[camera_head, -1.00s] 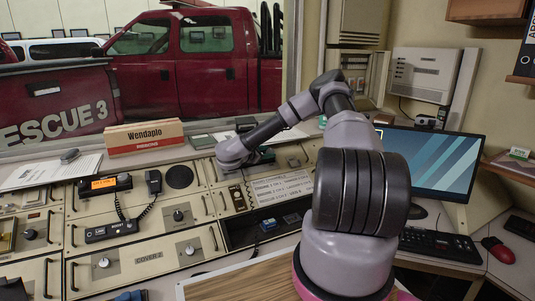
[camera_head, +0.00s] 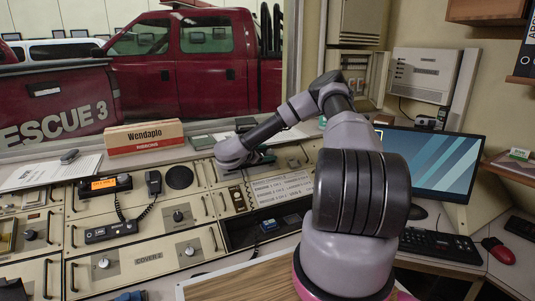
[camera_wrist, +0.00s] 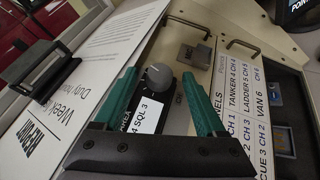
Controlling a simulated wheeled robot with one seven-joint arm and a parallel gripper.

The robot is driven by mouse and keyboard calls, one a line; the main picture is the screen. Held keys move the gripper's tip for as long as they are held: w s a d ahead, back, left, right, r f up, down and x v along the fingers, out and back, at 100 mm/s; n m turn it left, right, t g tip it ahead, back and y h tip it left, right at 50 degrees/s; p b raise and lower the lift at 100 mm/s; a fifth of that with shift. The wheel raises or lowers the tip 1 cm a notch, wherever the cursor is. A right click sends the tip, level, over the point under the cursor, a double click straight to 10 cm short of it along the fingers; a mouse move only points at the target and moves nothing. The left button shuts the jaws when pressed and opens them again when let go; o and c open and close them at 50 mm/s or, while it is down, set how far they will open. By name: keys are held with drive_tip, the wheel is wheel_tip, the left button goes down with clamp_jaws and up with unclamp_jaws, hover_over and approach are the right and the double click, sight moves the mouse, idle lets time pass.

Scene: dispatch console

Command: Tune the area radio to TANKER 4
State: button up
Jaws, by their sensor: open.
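A grey round knob (camera_wrist: 160,75) stands on the console panel in the wrist view. My gripper (camera_wrist: 160,76) is open, with its green fingers on either side of the knob and a visible gap to each. A white label (camera_wrist: 147,113) below the knob ends in "4 SQL 3"; its start is partly hidden. A channel placard (camera_wrist: 232,105) on the right includes "TANKER 4 CH 4"; it also shows in the head view (camera_head: 281,188). In the head view my gripper (camera_head: 264,157) is small and partly hidden by my arm. I cannot read the knob's pointer.
A square metal plate (camera_wrist: 195,54) and a panel handle (camera_wrist: 188,22) lie beyond the knob.

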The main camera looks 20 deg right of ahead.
drive_tip(key=v, duration=1)
drive_tip(key=shift+s+a, duration=0.15)
